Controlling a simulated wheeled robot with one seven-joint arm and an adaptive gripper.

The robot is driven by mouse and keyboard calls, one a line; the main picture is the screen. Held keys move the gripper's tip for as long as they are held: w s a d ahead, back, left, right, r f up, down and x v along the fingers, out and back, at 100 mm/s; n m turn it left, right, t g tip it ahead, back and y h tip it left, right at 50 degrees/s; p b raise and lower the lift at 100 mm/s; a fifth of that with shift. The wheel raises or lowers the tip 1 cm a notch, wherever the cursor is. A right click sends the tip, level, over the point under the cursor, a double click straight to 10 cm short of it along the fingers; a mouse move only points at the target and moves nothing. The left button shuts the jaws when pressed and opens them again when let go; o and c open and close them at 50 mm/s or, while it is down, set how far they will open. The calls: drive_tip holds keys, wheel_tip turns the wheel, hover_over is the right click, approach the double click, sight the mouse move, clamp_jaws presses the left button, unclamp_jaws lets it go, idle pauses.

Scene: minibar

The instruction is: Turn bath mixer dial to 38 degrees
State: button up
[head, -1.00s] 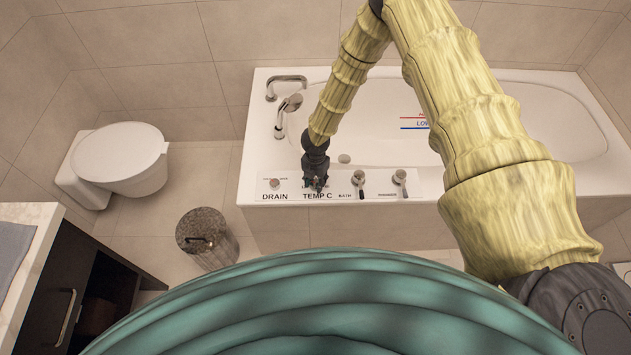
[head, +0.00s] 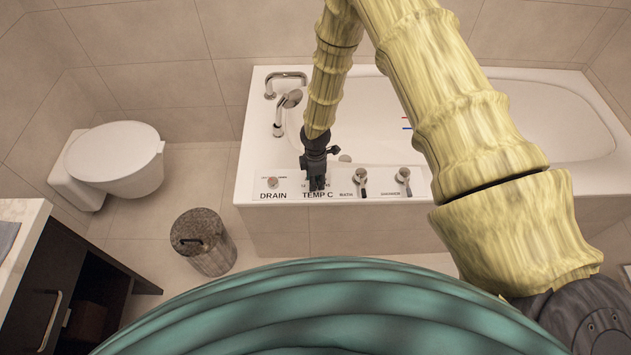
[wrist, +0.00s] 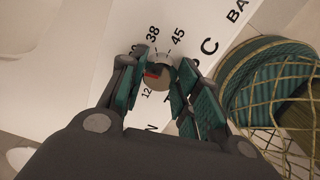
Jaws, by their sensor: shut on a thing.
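The bath mixer dial (wrist: 158,78) is a small round knob with a red mark, seen in the wrist view between my fingers. Printed numbers, among them 38, 45 and 12, ring it on the white panel. The red mark points to the left in that view, off the 38; its exact reading is partly covered by my finger. My gripper (wrist: 158,88) is shut on the dial, with a finger on each side. In the head view my gripper (head: 316,184) stands over the TEMP C label and hides the dial.
On the same panel, the drain knob (head: 272,182) is to the left, and the bath lever (head: 360,180) and shower lever (head: 403,179) are to the right. A hand shower (head: 286,110) and the tub (head: 550,120) lie behind. A bin (head: 203,243) stands on the floor.

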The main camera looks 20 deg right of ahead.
drive_tip(key=m+b, duration=0.2)
drive_tip(key=m, duration=0.4)
drive_tip(key=m+b, duration=0.1)
drive_tip(key=m, duration=0.5)
idle(0.5)
drive_tip(key=o, duration=1.1)
drive_tip(key=shift+c, duration=0.2)
wheel_tip(320, 180, up, 12)
idle(0.5)
